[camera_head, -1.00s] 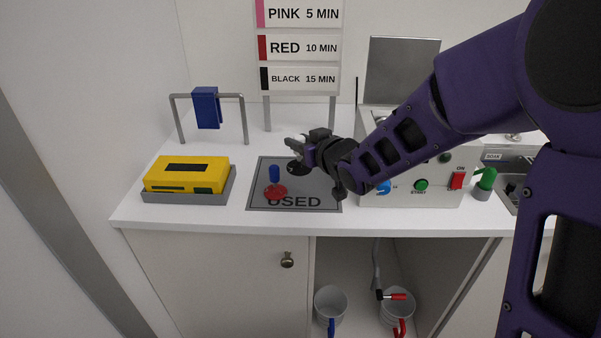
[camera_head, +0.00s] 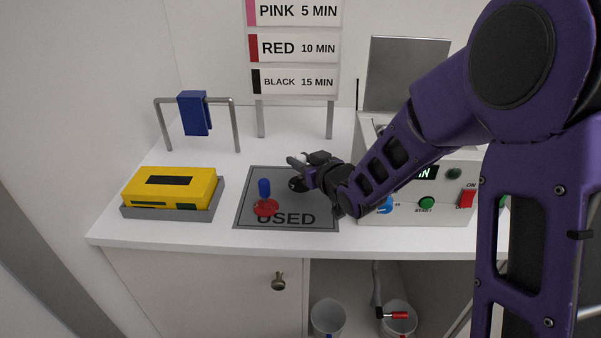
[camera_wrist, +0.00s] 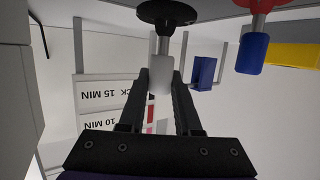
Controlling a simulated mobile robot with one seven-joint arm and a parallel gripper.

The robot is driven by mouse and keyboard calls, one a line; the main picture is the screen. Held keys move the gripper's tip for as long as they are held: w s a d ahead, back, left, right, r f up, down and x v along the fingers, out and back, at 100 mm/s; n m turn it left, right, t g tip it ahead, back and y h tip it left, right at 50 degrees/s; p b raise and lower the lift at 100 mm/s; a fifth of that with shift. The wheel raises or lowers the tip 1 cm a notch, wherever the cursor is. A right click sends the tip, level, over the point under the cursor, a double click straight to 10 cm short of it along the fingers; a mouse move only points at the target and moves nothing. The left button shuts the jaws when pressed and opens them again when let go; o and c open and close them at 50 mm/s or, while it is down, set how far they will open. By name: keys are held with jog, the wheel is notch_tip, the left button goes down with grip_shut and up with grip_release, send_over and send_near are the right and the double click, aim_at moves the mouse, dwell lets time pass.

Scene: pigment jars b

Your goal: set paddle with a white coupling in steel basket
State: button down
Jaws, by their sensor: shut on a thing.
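The paddle with a white coupling has a black disc (camera_head: 297,185) at its foot; in the wrist view the white coupling (camera_wrist: 163,58) stands out from the black disc (camera_wrist: 167,12). My gripper (camera_head: 299,161) is over the rear right of the grey USED mat (camera_head: 325,190). Its fingers (camera_wrist: 161,75) are shut on the paddle at the coupling. I cannot tell whether the disc touches the mat. I cannot make out the steel basket; my arm covers much of the right side.
A red paddle with a blue coupling (camera_head: 265,198) stands on the mat, close left.

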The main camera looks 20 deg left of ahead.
jog(key=shift+f, duration=1.5)
jog(key=shift+f, duration=0.1)
jog(key=c, duration=0.6)
grip_release()
